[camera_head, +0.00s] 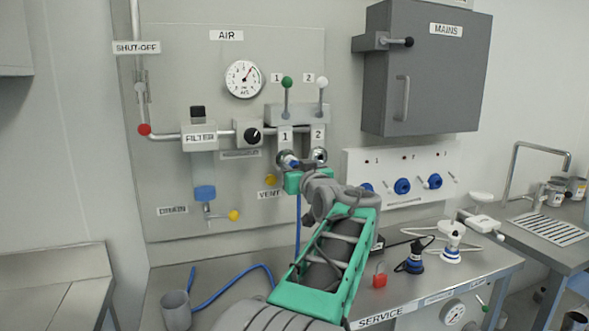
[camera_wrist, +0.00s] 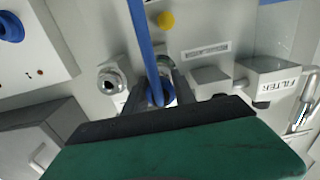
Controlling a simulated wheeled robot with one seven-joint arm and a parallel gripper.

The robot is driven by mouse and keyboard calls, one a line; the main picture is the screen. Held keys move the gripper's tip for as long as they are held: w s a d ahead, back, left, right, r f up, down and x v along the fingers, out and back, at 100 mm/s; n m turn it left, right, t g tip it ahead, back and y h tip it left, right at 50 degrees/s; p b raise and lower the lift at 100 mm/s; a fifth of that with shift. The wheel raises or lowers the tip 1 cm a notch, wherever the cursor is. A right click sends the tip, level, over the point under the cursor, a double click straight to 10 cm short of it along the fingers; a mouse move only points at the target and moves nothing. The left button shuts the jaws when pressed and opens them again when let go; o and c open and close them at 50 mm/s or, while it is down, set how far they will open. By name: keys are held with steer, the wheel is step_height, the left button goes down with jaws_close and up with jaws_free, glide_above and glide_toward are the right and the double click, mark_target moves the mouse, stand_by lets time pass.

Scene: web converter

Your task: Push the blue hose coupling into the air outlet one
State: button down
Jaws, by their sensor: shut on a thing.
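My gripper (camera_head: 301,168) is at the front of the two air outlets on the wall panel and is shut on the blue hose coupling (camera_head: 288,161). The coupling also shows in the wrist view (camera_wrist: 158,99), partly hidden by my gripper and the hose. Air outlet one (camera_head: 285,148) is the left outlet, under label 1. The coupling is at its mouth; I cannot tell how far in it sits. Air outlet two (camera_head: 319,154) is to the right, with an empty round metal mouth in the wrist view (camera_wrist: 111,81). The blue hose (camera_head: 298,215) hangs down from the coupling.
Green (camera_head: 287,82) and white (camera_head: 322,82) levers stand above the outlets. A yellow vent knob (camera_head: 270,180) is below left. The filter (camera_head: 199,137) is to the left, the grey mains box (camera_head: 425,75) to the right. A red padlock (camera_head: 379,280) is on the bench.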

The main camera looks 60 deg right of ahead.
steer(key=shift+w+d, duration=0.35)
stand_by(0.6)
steer(key=c, duration=0.9)
jaws_free()
steer(key=shift+c, duration=0.2)
steer(key=shift+s+a, duration=0.3)
steer(key=shift+s, duration=0.05)
steer(key=b+v, duration=0.1)
steer(key=v, duration=0.6)
steer(key=shift+b, duration=0.35)
